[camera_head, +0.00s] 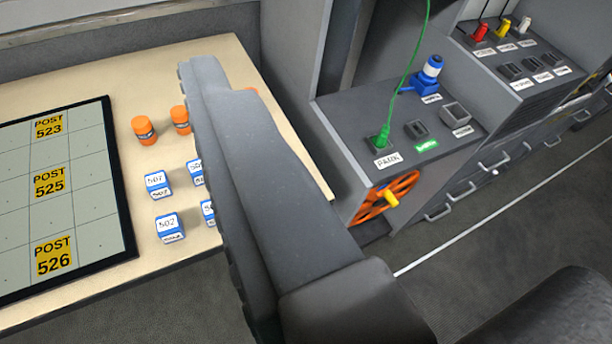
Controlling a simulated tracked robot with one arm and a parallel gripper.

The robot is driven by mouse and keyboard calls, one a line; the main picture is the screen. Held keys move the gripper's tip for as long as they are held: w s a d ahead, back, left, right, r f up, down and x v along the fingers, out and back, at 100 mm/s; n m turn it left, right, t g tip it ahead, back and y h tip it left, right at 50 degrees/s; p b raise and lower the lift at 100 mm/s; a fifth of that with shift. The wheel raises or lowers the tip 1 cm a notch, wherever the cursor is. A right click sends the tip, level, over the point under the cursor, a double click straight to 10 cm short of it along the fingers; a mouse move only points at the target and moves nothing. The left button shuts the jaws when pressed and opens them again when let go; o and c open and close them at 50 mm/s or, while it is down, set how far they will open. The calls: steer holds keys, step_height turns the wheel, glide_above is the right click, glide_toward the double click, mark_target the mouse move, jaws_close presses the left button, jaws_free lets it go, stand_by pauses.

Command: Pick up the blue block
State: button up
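Several small blue blocks with white labelled tops stand on the light wooden table (185,265), left of my gripper. One blue block (158,184) seems to read 507, and a nearer blue block (170,228) seems to read 502. Two more, a farther blue block (196,173) and a nearer blue block (208,212), are partly hidden by my gripper. My gripper (205,75) is the large dark grey shape across the middle, seen from the side. Its jaws overlap in this view, so their opening does not show. No block is seen in it.
Orange cylinders, one of them an orange cylinder (144,129), stand behind the blocks. A dark-framed board (85,210) with yellow POST labels lies at left. A grey console (355,115) with a green cable, a blue-and-white plug and an orange wheel stands right. Grey floor is open in front.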

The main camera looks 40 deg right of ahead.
steer(key=w+d+f+g+h+p, duration=0.2)
steer(key=w+d+f+p, duration=0.5)
steer(key=d+f, duration=0.95)
step_height(320, 180, down, 19)
steer(key=d+n+y+p, duration=0.1)
steer(key=d+y+p, duration=0.1)
steer(key=y+p, duration=0.2)
steer(key=shift+d+b+x, duration=0.2)
steer(key=shift+b+x, duration=0.45)
steer(key=shift+x, duration=2.9)
steer(key=shift+d+b+x, duration=0.2)
steer(key=shift+b+x, duration=0.4)
steer(key=shift+x, duration=2.95)
steer(key=c, duration=1.1)
